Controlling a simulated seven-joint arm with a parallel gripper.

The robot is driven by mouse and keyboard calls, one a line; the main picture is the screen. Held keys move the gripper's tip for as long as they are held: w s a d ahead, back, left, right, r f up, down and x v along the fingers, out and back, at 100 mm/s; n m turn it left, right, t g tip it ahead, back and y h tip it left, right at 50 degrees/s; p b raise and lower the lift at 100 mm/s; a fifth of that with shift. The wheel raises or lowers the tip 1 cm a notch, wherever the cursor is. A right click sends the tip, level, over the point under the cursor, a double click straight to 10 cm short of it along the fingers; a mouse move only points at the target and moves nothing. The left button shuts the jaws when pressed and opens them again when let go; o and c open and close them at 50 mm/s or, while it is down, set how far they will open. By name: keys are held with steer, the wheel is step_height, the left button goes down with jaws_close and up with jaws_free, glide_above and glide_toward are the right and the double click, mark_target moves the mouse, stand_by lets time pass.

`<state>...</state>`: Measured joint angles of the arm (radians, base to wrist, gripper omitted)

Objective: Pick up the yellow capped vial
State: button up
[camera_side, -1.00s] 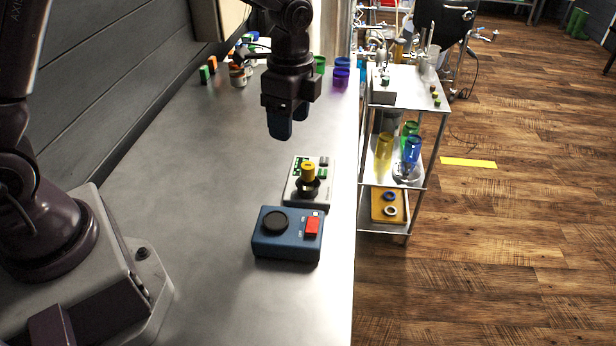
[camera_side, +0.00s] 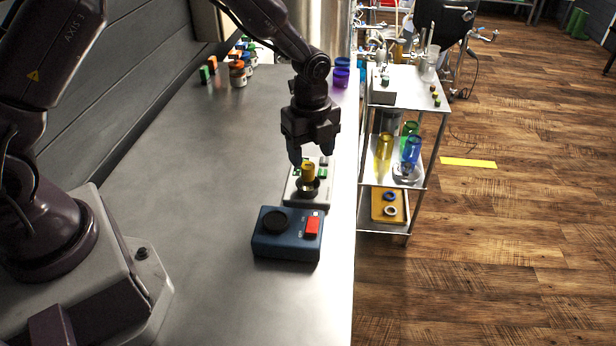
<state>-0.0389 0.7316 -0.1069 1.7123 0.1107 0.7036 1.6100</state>
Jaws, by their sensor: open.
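The yellow capped vial (camera_side: 308,172) stands upright in a dark round holder on a small pale device (camera_side: 296,198) on the bench. My gripper is open and empty.
A blue box (camera_side: 287,236) with a black dial and a red button sits just in front of the pale device. Purple cups (camera_side: 341,76) and small jars (camera_side: 238,74) stand at the back. A metal cart (camera_side: 408,130) stands beyond the bench's right edge. The bench's left side is clear.

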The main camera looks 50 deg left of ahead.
mark_target(308, 165)
steer(key=f, duration=0.5)
steer(key=shift+s+a+f, duration=0.1)
steer(key=shift+s+a, duration=0.05)
steer(key=shift+s, duration=0.05)
steer(key=c, duration=1)
